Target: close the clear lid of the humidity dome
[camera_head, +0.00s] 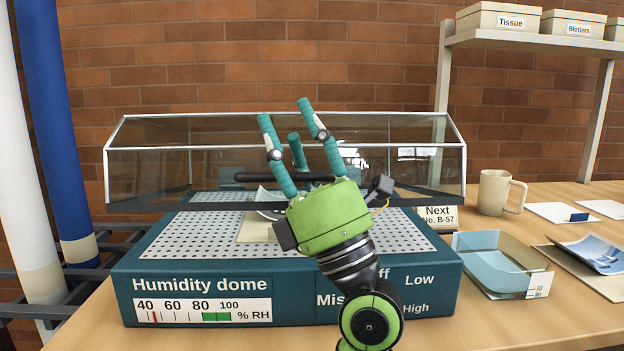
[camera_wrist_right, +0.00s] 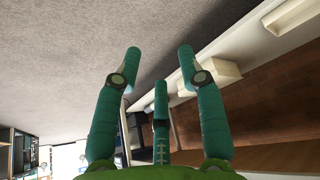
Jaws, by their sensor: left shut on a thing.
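The clear lid (camera_head: 160,165) of the humidity dome has a pale metal frame and stands raised over the back of the teal base (camera_head: 200,268). The front of the white perforated bed (camera_head: 180,235) shows uncovered below it. A dark bar handle (camera_head: 255,177) crosses the lid's lower middle. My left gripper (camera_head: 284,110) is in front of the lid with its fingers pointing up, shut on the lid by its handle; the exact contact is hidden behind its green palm. My right gripper (camera_wrist_right: 160,52) shows only in the right wrist view, fingers spread and empty.
A sheet (camera_head: 257,229) lies on the bed, partly hidden by my gripper. Right of the base are a clear tray (camera_head: 495,283), a beige mug (camera_head: 493,192) and a "Next" card (camera_head: 438,216). A shelf with boxes (camera_head: 497,18) stands behind. Upright rolls (camera_head: 52,110) stand at left.

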